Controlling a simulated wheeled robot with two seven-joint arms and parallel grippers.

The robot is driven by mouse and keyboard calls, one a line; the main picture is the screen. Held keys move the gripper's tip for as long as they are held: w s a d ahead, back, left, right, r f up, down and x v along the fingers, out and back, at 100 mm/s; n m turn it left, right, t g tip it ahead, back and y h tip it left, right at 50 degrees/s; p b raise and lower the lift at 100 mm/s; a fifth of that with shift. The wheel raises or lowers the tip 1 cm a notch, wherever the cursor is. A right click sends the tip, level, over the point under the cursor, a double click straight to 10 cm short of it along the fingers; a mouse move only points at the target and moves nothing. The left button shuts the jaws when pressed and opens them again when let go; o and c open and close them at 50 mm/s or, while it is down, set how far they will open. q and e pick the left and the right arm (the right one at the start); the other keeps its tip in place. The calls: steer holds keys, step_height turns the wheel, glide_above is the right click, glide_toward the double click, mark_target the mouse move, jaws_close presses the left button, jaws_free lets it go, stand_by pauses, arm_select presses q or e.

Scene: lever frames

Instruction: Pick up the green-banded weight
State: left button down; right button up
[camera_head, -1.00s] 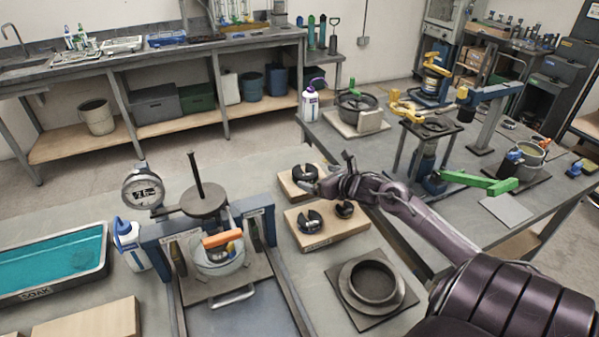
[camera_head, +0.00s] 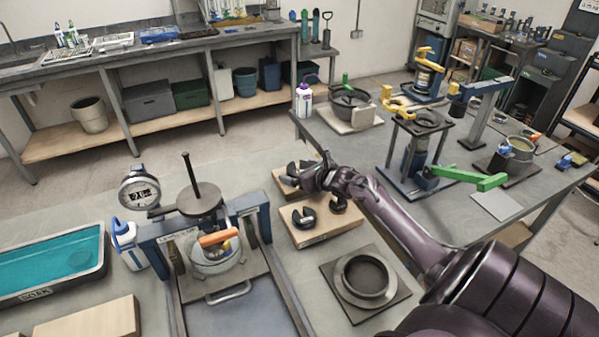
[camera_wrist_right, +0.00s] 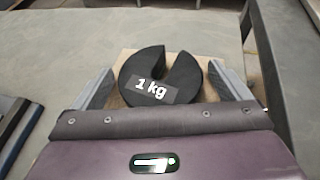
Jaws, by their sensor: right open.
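A dark slotted weight marked "1 kg" (camera_wrist_right: 161,82) lies on a pale wooden block, its slot facing away in the right wrist view. My right gripper (camera_wrist_right: 172,88) is open, with one grey finger on each side of the weight and gaps between. In the head view my right gripper (camera_head: 292,177) is at the far block (camera_head: 283,188) and partly hides the weight there. Two more dark weights, one larger (camera_head: 303,219) and one smaller (camera_head: 338,206), sit on the nearer wooden block (camera_head: 322,234). I can make out no green band on any weight. My left gripper is not in view.
A press frame with a round plate (camera_head: 199,199) and dial gauge (camera_head: 139,193) stands left of the blocks. A dark ring on a square plate (camera_head: 365,278) lies in front. A teal soak tray (camera_head: 50,262) is at far left. A second table with stands is at right.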

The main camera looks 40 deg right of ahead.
steer(key=c, duration=1.4)
steer(key=shift+r, duration=0.3)
steer(key=shift+c, duration=0.8)
steer(key=shift+w+d+f, duration=0.1)
steer(key=shift+c, duration=0.7)
step_height(320, 180, up, 23)
steer(key=b, duration=0.2)
